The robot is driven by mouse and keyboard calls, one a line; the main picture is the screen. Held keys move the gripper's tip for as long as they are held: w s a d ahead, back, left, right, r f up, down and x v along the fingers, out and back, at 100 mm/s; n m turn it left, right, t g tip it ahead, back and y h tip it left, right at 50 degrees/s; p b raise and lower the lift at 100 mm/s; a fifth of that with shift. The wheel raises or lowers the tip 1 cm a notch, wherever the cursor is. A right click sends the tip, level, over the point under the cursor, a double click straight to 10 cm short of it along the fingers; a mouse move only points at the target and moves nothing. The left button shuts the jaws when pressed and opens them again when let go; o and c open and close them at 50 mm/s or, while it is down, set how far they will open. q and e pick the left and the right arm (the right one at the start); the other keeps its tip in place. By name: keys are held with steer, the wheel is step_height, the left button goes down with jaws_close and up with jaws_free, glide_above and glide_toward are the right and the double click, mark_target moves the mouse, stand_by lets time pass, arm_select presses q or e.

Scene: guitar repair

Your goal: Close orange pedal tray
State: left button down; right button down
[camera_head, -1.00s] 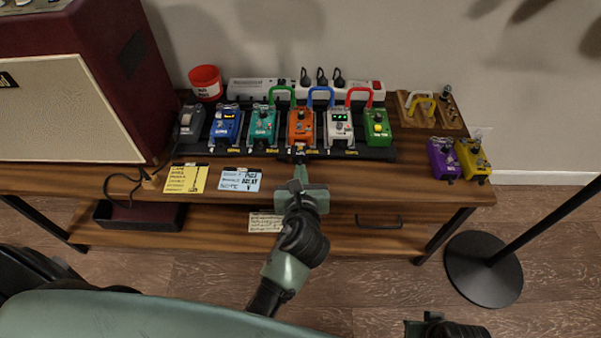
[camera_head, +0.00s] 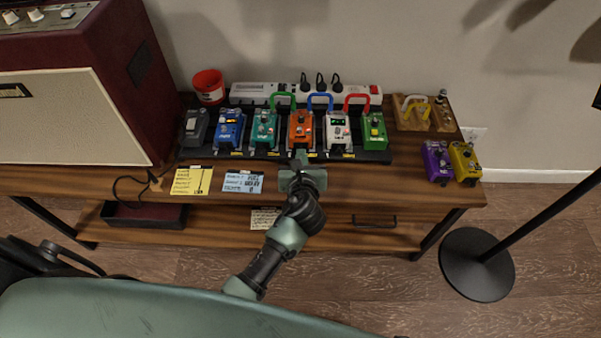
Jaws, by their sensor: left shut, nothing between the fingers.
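The orange pedal (camera_head: 301,131) stands on the black pedalboard in the middle of the row of pedals. In the earlier frame a dark gap or tray edge showed at its front; now its front edge is partly hidden by my left gripper. My left gripper (camera_head: 300,157) is shut and empty, with its fingertips at the lower front of the orange pedal. I cannot tell whether they touch it or whether the pedal's tray is open. My right gripper is not in view.
A teal pedal (camera_head: 264,130) and a white pedal (camera_head: 338,132) flank the orange one closely. Yellow (camera_head: 192,181) and blue (camera_head: 243,182) notes lie on the table (camera_head: 400,185). A red amplifier (camera_head: 120,70) stands at left, a black stand (camera_head: 478,264) at right.

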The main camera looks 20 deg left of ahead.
arm_select(q)
steer(key=shift+a, duration=0.1)
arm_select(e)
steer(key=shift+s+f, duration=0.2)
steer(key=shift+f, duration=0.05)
